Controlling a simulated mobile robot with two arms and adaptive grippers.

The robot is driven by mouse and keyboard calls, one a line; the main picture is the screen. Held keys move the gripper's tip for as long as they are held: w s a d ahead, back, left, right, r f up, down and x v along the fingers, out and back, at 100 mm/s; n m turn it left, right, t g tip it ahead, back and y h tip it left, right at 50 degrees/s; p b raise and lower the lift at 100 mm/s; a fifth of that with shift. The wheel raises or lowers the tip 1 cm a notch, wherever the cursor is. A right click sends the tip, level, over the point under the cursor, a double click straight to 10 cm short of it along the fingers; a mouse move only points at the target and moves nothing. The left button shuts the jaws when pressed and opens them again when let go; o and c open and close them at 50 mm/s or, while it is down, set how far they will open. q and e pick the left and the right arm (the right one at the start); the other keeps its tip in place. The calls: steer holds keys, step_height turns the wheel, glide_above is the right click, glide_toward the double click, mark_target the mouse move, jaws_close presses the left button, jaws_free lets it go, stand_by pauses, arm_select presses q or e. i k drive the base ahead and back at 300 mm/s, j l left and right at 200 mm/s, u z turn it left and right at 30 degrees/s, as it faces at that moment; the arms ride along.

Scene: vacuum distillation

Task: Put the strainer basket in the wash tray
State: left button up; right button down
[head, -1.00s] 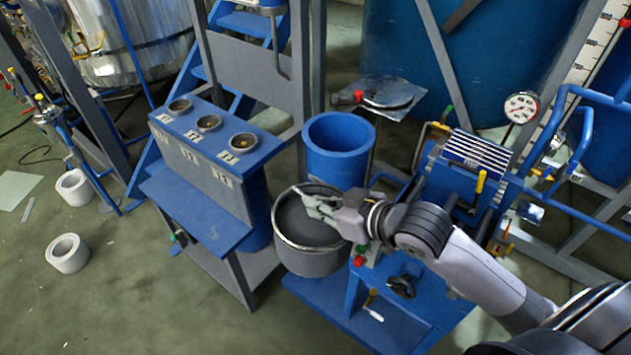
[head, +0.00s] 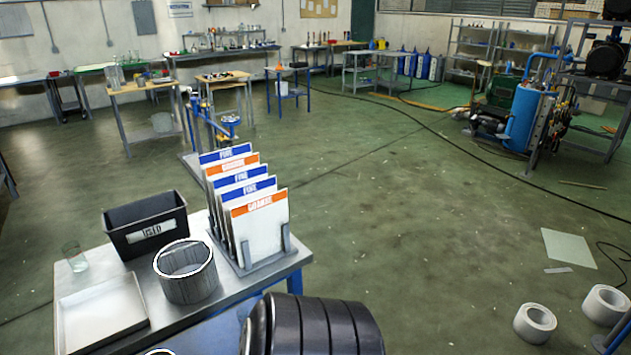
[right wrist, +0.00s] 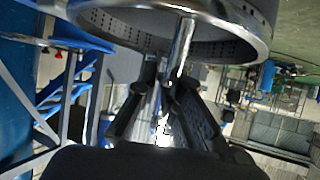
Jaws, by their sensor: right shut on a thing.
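In the right wrist view a shiny perforated metal strainer basket (right wrist: 230,40) fills the top, with a bright metal rod (right wrist: 180,58) running down from it. My right gripper (right wrist: 165,88) is shut on this rod, below the basket's rim. A pale shallow tray (head: 102,314), likely the wash tray, lies on a steel table (head: 222,288) at lower left in the head view. It looks empty. My left gripper is not in view.
On the table, an open grey metal cylinder (head: 188,284) stands right of the tray. A black labelled bin (head: 148,240), a clear glass (head: 75,258) and a rack of sign boards (head: 262,222) are behind. White rings (head: 535,322) lie on the floor. The central floor is mostly open.

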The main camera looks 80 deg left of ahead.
mark_target(105, 316)
steer(key=u, duration=0.6)
steer(key=k+j+u, duration=0.15)
steer(key=u, duration=0.3)
steer(key=k+j+u, duration=0.15)
steer(key=u, duration=0.35)
steer(key=j+u, duration=0.25)
steer(key=u, duration=0.2)
steer(key=k+j+u, duration=0.15)
steer(key=j+u, duration=0.2)
steer(key=j, duration=0.55)
steer(key=j+u, duration=0.35)
steer(key=j, duration=1.7)
steer(key=k+u, duration=0.05)
